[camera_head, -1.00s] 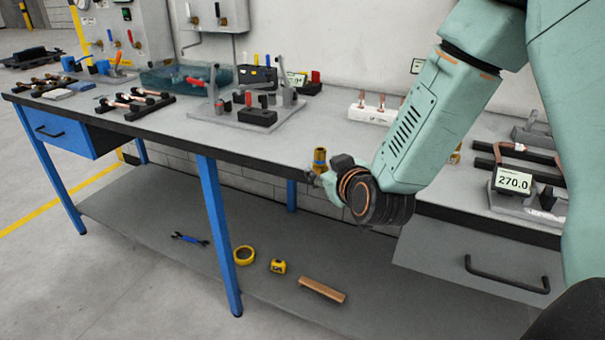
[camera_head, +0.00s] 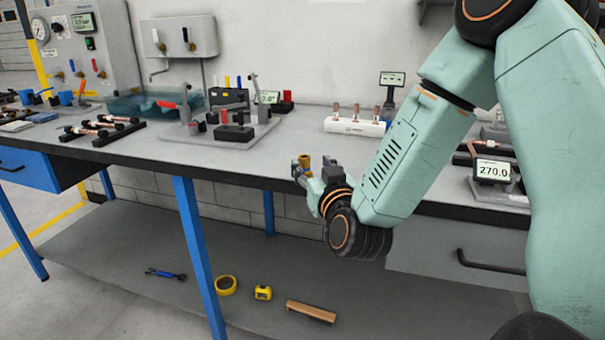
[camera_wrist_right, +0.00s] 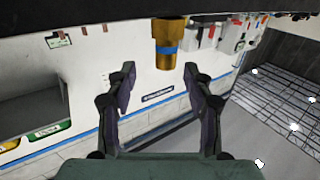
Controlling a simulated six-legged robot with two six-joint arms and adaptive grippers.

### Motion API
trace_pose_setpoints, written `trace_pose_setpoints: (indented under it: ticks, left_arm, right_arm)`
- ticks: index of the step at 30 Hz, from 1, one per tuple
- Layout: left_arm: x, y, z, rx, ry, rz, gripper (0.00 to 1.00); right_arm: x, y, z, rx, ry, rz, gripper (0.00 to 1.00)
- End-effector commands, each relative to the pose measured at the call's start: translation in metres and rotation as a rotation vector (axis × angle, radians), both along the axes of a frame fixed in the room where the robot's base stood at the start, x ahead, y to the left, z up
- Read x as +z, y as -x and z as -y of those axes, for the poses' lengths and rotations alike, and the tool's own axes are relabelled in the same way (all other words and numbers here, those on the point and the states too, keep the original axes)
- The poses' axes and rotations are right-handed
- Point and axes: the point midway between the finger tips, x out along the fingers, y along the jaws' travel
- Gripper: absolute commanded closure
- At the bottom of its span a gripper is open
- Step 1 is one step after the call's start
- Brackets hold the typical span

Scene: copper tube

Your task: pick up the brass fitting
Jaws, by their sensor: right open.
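The brass fitting (camera_head: 305,161) stands near the front edge of the workbench (camera_head: 255,150), just past my right gripper in the head view. In the right wrist view the brass fitting (camera_wrist_right: 168,45) is at the top middle, with a wide hex-like head and a narrower body with a blue band. My right gripper (camera_head: 303,172) is open and empty. In the right wrist view its two fingers (camera_wrist_right: 157,82) are spread apart, and the fitting appears beyond the tips, roughly centred between them. The gripper partly hides the fitting in the head view. My left gripper is not in view.
A white block with several copper pieces (camera_head: 354,126) stands behind on the bench. A clamp fixture (camera_head: 235,133) is to the left, and a 270.0 display (camera_head: 493,171) to the right. The bench top around the fitting is mostly clear. A lower shelf (camera_head: 120,250) holds tape and tools.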

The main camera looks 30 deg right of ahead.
Motion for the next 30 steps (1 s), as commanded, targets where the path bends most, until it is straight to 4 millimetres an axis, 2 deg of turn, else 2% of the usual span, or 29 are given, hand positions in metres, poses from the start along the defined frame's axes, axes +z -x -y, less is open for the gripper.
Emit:
trace_pose_setpoints:
  ticks: [4, 9, 18, 30]
  left_arm:
    - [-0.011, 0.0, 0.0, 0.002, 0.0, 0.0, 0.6]
    - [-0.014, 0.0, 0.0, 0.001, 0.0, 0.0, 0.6]
    - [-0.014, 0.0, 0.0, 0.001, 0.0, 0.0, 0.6]
    - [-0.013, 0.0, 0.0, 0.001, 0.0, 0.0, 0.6]
  right_arm:
    - [-0.003, -0.023, 0.001, 0.001, 0.004, 0.003, 0.48]
    - [-0.003, -0.041, 0.005, -0.001, 0.0, 0.0, 0.48]
    - [-0.002, -0.046, 0.004, 0.0, -0.001, -0.001, 0.48]
    - [-0.002, -0.046, 0.004, 0.0, 0.0, -0.001, 0.81]
